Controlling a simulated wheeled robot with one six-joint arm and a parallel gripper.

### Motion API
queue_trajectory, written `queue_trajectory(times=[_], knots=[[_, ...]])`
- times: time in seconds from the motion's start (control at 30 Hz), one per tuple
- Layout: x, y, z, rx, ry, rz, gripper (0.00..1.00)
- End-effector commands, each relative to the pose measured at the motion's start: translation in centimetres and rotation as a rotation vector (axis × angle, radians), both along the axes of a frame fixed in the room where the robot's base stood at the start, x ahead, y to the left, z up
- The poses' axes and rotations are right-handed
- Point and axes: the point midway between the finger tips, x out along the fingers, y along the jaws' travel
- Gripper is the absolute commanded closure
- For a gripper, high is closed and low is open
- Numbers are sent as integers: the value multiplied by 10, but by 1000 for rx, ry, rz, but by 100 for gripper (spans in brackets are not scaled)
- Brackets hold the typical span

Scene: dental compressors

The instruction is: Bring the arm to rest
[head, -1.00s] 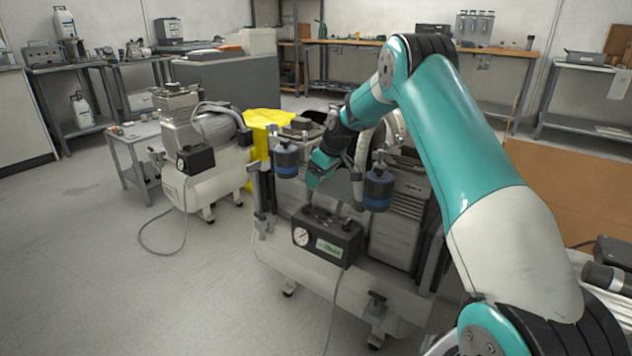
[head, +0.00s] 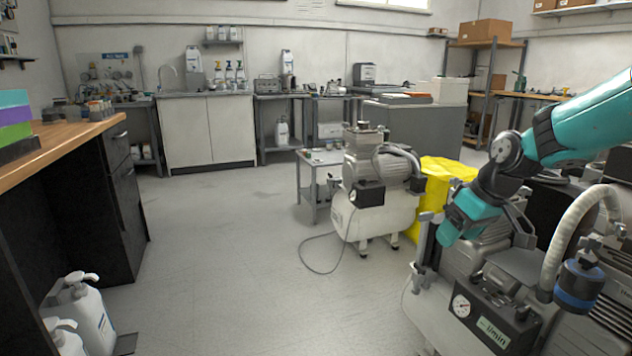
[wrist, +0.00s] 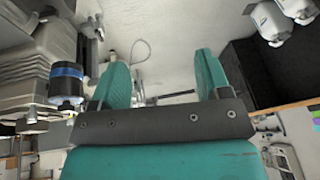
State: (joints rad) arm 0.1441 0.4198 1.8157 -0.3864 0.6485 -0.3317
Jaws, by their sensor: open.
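My teal gripper (head: 456,226) hangs at the right of the head view, in front of and above the near compressor (head: 440,310), pointing down and left. In the wrist view my gripper (wrist: 162,76) has its two teal fingers wide apart with nothing between them. My arm reaches in from the right edge of the head view. I cannot tell whether the gripper touches the compressor; it looks apart from it.
The near compressor has a pressure gauge (head: 461,306) and a blue-banded filter (head: 578,287). A second compressor (head: 375,210) stands behind, beside a yellow cloth (head: 437,190). A wooden-topped bench (head: 60,150) is at left, with white bottles (head: 92,315) below. The floor between is clear.

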Motion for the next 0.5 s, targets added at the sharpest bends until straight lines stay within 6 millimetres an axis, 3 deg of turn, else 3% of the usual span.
queue_trajectory(times=[0.03,0.1,0.2,0.3,0.5], knots=[[-31,29,16,11,13,29,30],[-75,61,30,28,43,61,30],[-136,93,41,46,82,96,30],[-190,113,46,57,117,128,30],[-281,131,42,68,176,180,30]])
